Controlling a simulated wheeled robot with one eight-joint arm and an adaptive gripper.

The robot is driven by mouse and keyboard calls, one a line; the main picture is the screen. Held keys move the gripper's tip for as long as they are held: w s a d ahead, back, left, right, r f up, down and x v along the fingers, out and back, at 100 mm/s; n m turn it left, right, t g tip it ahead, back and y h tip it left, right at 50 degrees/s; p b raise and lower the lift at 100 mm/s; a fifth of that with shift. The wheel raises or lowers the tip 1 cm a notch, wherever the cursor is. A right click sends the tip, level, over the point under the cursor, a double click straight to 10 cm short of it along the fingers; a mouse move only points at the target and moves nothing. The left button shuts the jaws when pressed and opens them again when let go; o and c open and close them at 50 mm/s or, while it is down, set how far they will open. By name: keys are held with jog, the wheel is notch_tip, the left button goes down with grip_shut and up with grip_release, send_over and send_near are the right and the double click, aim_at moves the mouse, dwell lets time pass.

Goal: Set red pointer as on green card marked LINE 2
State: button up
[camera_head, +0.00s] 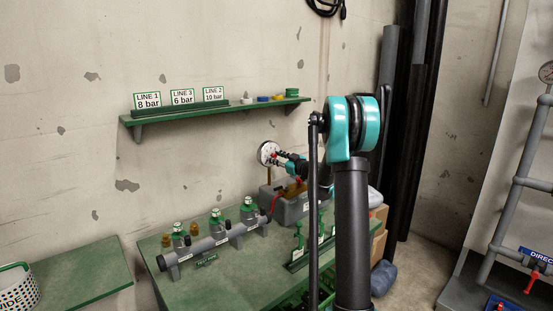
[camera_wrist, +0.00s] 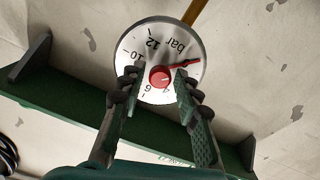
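The white round gauge (camera_wrist: 150,35) fills the top middle of the wrist view. Its red pointer (camera_wrist: 188,64) runs from a red hub (camera_wrist: 159,77) toward the right, away from the 10 at upper left. My gripper (camera_wrist: 156,78) is open, its dark fingertips on either side of the hub with gaps showing. In the head view the gauge (camera_head: 264,148) stands above the bench, and my gripper (camera_head: 278,157) reaches its face from the right. The LINE 2 card (camera_head: 213,94) on the shelf reads 10 bar.
The green shelf (camera_head: 190,116) also bears LINE 1 and LINE 3 cards and several coloured rings. Below, a grey pipe manifold (camera_head: 210,242) with several valves lies on the green bench (camera_head: 210,285). A grey box (camera_head: 290,208) stands under the gauge.

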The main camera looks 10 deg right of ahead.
grip_shut()
